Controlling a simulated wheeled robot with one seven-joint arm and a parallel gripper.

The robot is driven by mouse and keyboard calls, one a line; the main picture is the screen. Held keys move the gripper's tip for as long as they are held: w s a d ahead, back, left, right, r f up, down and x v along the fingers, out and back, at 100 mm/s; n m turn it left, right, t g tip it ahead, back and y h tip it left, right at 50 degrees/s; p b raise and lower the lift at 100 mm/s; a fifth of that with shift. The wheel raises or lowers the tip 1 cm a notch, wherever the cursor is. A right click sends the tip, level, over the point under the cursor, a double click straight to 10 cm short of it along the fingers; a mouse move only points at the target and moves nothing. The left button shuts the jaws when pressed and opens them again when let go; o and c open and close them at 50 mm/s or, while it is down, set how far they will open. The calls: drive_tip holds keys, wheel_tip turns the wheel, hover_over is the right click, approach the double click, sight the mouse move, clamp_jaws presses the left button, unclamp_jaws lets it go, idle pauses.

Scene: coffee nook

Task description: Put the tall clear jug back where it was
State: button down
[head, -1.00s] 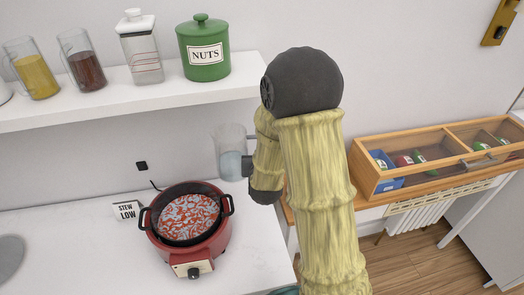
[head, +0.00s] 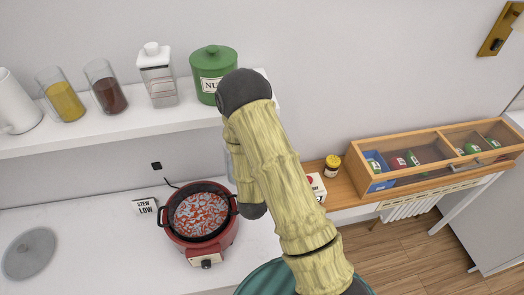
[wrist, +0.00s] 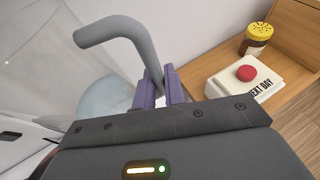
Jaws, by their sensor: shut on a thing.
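The tall clear jug (wrist: 45,60) fills the left of the wrist view, with pale bluish liquid (wrist: 108,97) low in it. Its grey handle (wrist: 122,30) runs into my gripper (wrist: 160,88), whose purple pads are shut on it. In the head view my arm hides most of the jug; only a pale sliver (head: 229,165) shows beside the arm, near the right side of the red cooker (head: 206,248). My gripper's fingers are hidden there. I cannot tell from these views how high the jug's base is above the counter.
The wall shelf (head: 150,123) bears a white pitcher (head: 14,103), a yellow-filled jug (head: 62,100), a brown-filled jug (head: 108,92), a white-lidded canister (head: 158,80) and a green NUTS tin (head: 210,70). A red-button box (wrist: 245,80) and a yellow-lidded jar (head: 332,163) stand right of my arm.

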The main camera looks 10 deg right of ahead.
drive_tip(key=shift+m+h, duration=0.5)
drive_tip(key=shift+h, duration=0.1)
drive_tip(key=s+p, duration=0.1)
drive_tip(key=p, duration=0.1)
drive_tip(key=s+r+p, duration=0.1)
drive_tip(key=s+p, duration=0.2)
drive_tip(key=shift+s+d+r+p, duration=0.15)
drive_tip(key=shift+d+r+p, duration=0.1)
drive_tip(key=shift+p, duration=0.15)
